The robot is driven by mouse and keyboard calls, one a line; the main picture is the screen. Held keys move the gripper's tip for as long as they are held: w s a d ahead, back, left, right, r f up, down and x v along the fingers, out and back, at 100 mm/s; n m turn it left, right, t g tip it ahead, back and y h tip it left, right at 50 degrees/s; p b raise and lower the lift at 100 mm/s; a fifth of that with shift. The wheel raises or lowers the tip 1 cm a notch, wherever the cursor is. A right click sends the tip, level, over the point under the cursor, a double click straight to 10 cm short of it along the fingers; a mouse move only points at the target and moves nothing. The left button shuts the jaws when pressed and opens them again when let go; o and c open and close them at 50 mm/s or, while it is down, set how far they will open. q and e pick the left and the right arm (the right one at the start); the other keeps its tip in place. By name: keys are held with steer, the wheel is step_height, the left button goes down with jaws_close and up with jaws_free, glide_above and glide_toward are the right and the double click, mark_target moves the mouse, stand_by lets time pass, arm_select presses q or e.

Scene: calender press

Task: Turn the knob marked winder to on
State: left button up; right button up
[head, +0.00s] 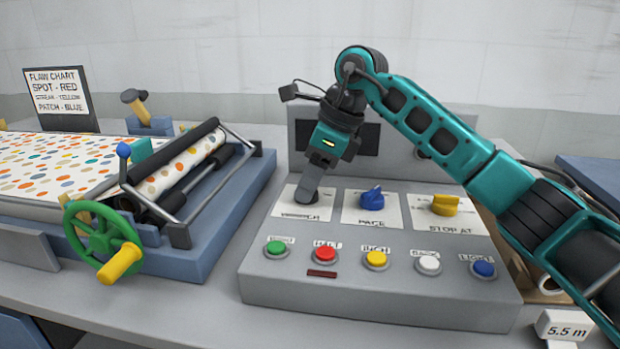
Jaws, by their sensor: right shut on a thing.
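The grey control box (380,289) stands in the middle of the table. Its left knob has a white plate (287,207) whose label reads as winder, partly covered. My right gripper (307,196) points down onto that plate and is shut on the winder knob. The fingers hide most of the knob, so its setting cannot be read. To its right are the blue pace knob (372,199) and the yellow stop at knob (445,205). My left gripper is not in view.
Green (276,248), red (325,253), yellow (376,258), white (428,264) and blue (483,268) buttons line the box front. A press with spotted sheet (60,160) and green handwheel (103,243) stands left. A flaw chart (57,91) stands behind.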

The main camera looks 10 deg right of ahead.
steer(key=m+t, duration=0.1)
steer(key=m, duration=0.1)
steer(key=m+h, duration=0.1)
steer(key=m, duration=0.2)
steer(key=shift+s+t, duration=0.1)
steer(key=shift+t, duration=0.3)
steer(key=m+h, duration=0.1)
steer(key=m, duration=0.2)
steer(key=m+h, duration=0.1)
steer(key=m, duration=0.2)
steer(key=shift+a+m+t+h, duration=0.2)
steer(key=shift+m+t+h, duration=0.1)
steer(key=shift+m+t, duration=0.1)
steer(key=o, duration=1.1)
steer(key=shift+s+r, duration=0.1)
steer(key=p+v, duration=0.1)
steer(key=v, duration=1.1)
steer(key=shift+s+r, duration=0.2)
steer(key=shift+r, duration=0.15)
